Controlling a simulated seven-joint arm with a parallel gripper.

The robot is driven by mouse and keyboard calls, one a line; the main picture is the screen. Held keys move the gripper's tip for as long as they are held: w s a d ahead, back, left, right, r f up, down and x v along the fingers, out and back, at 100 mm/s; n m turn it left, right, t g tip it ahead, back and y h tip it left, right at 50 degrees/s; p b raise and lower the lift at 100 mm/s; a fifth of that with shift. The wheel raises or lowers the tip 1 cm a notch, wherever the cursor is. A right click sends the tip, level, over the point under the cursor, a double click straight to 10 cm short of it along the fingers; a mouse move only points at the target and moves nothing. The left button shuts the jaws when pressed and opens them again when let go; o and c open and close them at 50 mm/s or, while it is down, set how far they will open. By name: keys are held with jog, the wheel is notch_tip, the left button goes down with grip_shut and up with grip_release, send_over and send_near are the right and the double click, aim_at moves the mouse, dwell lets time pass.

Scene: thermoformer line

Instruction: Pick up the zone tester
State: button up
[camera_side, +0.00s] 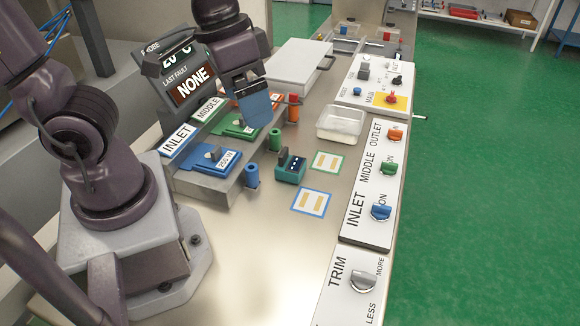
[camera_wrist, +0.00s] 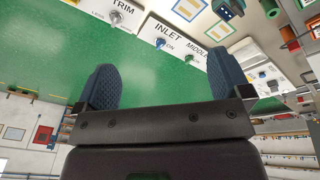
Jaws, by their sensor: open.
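The zone tester appears to be the small teal block with a dark top (camera_side: 290,168) standing on the steel bench, right of the blue cylinder. In the wrist view it shows near the top edge, partly cut off (camera_wrist: 230,8). My gripper (camera_side: 252,112) is above the bench, behind and left of the tester in the side view, and apart from it. In the wrist view its two blue pads stand wide apart with nothing between them (camera_wrist: 162,75).
A clear tray (camera_side: 341,125) and switch panels (camera_side: 374,190) line the right side. The front bench is clear.

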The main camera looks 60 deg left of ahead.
notch_tip(320, 180, down, 6)
jog(key=w+n+g, duration=0.2)
jog(key=n+t+y, duration=0.3)
jog(key=n+y, duration=0.2)
jog(key=n, duration=0.2)
send_near(292, 162)
jog(key=shift+x, duration=4.3)
jog(key=shift+a, duration=0.1)
jog(key=c, duration=1.1)
